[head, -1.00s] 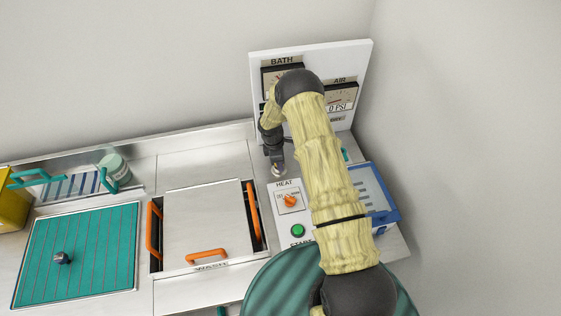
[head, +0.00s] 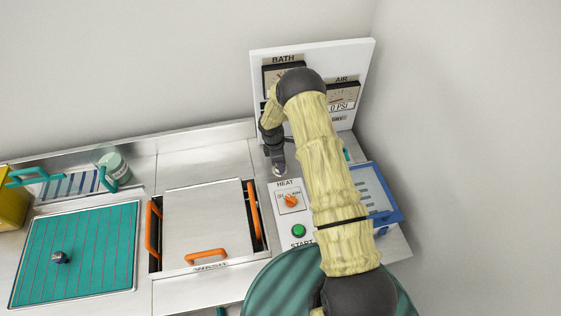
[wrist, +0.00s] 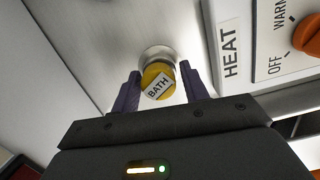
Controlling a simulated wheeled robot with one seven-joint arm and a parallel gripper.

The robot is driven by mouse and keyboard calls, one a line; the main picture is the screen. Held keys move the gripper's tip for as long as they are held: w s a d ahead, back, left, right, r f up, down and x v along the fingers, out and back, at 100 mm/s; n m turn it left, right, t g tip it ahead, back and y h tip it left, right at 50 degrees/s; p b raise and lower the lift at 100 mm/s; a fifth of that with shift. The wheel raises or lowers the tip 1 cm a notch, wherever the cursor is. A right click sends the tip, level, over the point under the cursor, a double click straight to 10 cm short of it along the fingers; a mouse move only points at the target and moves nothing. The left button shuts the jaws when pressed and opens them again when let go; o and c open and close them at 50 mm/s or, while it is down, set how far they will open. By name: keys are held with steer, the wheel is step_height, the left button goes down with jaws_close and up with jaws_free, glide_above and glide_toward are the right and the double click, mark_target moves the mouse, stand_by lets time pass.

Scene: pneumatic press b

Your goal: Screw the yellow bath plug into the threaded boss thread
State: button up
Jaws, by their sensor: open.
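The yellow bath plug (wrist: 158,84), a round cap with a white BATH label, shows in the wrist view at the silvery round threaded boss (wrist: 157,55) on the steel top. The label is tilted. I cannot tell how deep the plug's thread sits in the boss. My gripper (wrist: 160,71) is open, with one purple finger on each side of the plug.
The HEAT panel with its orange knob (head: 291,200) and green START button (head: 298,230) is just right of the gripper. The BATH and AIR gauge board (head: 313,60) stands behind. A steel lid with orange handles (head: 208,255) is left. A dark knob (head: 60,257) lies on the teal mat.

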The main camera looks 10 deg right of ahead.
steer(key=shift+n, duration=0.8)
steer(key=shift+n+t, duration=0.3)
steer(key=shift+n, duration=0.6)
steer(key=shift+n, duration=0.8)
steer(key=shift+n, duration=0.9)
